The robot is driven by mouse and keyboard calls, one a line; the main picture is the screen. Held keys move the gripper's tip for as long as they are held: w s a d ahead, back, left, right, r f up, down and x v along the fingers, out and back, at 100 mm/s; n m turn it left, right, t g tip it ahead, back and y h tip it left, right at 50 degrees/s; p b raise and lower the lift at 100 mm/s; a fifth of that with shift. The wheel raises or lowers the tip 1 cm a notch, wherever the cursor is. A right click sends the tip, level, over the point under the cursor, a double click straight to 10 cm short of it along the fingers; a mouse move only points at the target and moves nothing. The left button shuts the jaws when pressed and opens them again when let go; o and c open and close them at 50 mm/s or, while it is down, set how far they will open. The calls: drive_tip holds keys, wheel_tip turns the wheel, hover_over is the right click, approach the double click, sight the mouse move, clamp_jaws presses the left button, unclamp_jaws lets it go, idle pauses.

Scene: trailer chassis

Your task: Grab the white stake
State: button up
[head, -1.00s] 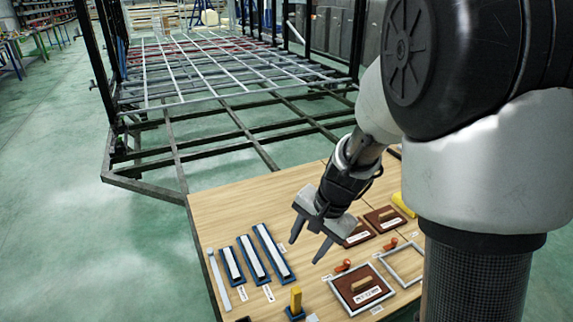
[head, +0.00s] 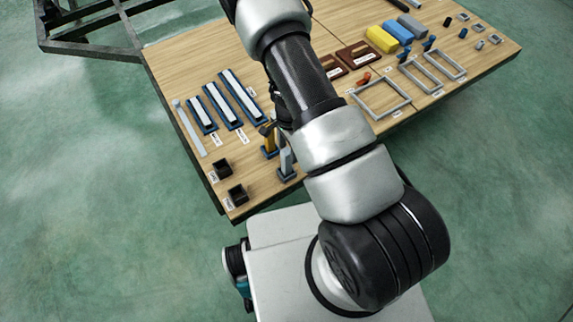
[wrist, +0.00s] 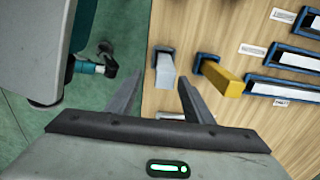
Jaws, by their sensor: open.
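The white stake (head: 286,160) stands upright in a small blue base near the table's front edge in the head view. It also shows in the wrist view (wrist: 166,72), seen from its top end. My gripper (wrist: 160,76) is open and empty, and its two fingertips lie to the left and right of the white stake in that picture. Contact is not visible, and I cannot tell the remaining gap in depth. A yellow stake (wrist: 222,78) in a blue base (head: 268,138) is just right of my right finger in the wrist view. In the head view my arm hides most of the gripper.
The wooden table (head: 165,62) holds blue trays with white bars (head: 238,92), two small black boxes (head: 237,194) and a grey square frame (head: 380,98). Yellow and blue blocks (head: 382,40) lie farther back.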

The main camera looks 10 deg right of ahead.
sight(288, 153)
wheel_tip(288, 153, down, 4)
drive_tip(key=shift+f+b, duration=0.1)
drive_tip(key=shift+b, duration=0.2)
drive_tip(key=f, duration=0.3)
drive_tip(key=f+b, duration=0.1)
drive_tip(key=f, duration=0.1)
drive_tip(key=shift+w+a, duration=0.15)
drive_tip(key=shift+w, duration=0.25)
clamp_jaws()
drive_tip(key=shift+r, duration=0.1)
